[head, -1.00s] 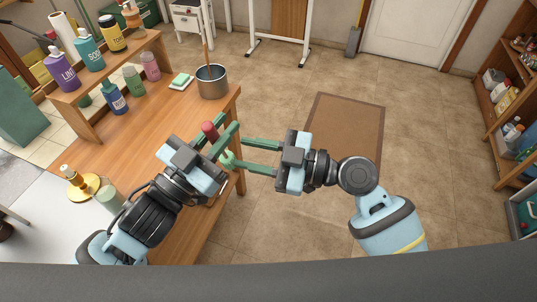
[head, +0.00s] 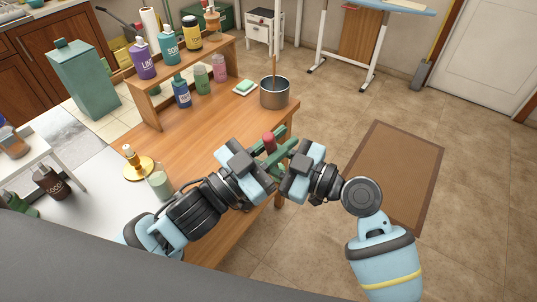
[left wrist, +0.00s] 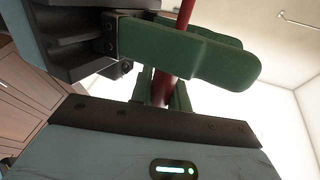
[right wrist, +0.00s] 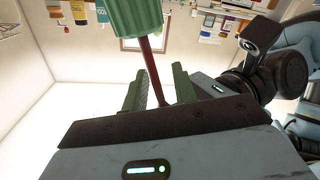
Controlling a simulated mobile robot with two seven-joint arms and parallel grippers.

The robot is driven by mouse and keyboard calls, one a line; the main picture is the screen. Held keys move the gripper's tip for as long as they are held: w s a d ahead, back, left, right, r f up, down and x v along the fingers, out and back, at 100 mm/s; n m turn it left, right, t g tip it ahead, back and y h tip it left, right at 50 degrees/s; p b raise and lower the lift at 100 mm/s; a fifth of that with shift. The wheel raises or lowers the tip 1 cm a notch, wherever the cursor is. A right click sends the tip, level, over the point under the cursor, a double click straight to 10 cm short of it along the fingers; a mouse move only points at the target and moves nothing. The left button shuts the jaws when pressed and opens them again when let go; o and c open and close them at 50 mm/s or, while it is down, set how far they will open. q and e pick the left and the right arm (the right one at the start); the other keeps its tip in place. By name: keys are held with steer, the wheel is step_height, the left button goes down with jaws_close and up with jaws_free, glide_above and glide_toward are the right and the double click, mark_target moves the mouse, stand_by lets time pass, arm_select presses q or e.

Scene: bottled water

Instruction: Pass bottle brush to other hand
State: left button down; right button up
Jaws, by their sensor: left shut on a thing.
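The bottle brush's red handle (head: 268,140) stands up between my two grippers, above the near right edge of the wooden table. My left gripper (head: 271,165) is shut on the brush; its fingers (left wrist: 162,92) press on the red shaft in the left wrist view. My right gripper (head: 285,158) meets it from the right, its fingers crossing close to the left ones. In the right wrist view the red shaft (right wrist: 152,70) runs down between the right fingers (right wrist: 160,92), which are near it; contact is unclear. The brush's bristles are hidden.
The wooden table (head: 215,145) lies under and left of the grippers. A metal pot (head: 275,94) stands at its far right corner, beside a sponge (head: 245,88). A gold candle holder (head: 138,168) and several bottles are further left.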

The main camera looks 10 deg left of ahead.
jaws_close()
arm_select(q)
steer(key=c, duration=1.3)
jaws_free()
steer(key=shift+o, duration=0.2)
steer(key=v, duration=1.2)
steer(key=s+a+f+n+g+y, duration=0.1)
steer(key=a+f+n+y, duration=0.2)
steer(key=f, duration=0.7)
steer(key=a+f+n+g+y, duration=0.1)
steer(key=a+f+n+y, duration=0.15)
steer(key=f+y, duration=0.5)
steer(key=s+f+n+g, duration=0.1)
steer(key=s+f+g, duration=0.1)
steer(key=s+f, duration=0.4)
steer(key=s+f+n+g+y, duration=0.1)
steer(key=s+f+g, duration=0.2)
steer(key=s+f, duration=0.3)
step_height(320, 180, down, 6)
steer(key=shift+s+a+r, duration=0.2)
steer(key=shift+s+a, duration=0.15)
steer(key=shift+a, duration=0.05)
